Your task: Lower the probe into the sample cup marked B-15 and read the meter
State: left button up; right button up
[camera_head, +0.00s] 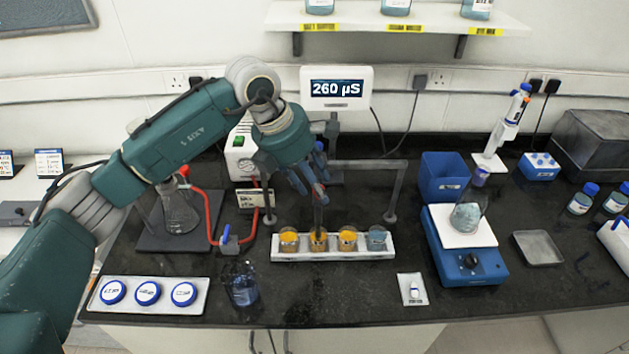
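My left gripper (312,186) is shut on the probe (318,212), a thin dark rod held upright. The probe's lower end reaches into the second cup from the left (319,241), which holds orange liquid; how deep the tip sits is hard to tell. The white rack (333,256) also holds an orange cup (289,240) at its left end, another orange cup (347,239), and a blue-grey cup (377,239) at its right end. Cup markings are too small to read. The meter (337,88) shows 260 µS. My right gripper is out of view.
A grey frame (388,190) stands behind the rack. A flask (181,212) with red tubing is at left, and a dark blue beaker (241,287) stands front left of the rack. A blue scale (465,250) with a beaker is at right. The counter just before the rack is clear.

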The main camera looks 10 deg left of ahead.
pick_arm(q)
grip_shut()
notch_tip(320, 180, up, 6)
jog(key=shift+r, duration=0.1)
jog(key=shift+w+r, duration=0.1)
jog(key=shift+r, duration=0.05)
grip_release()
jog(key=shift+r, duration=0.1)
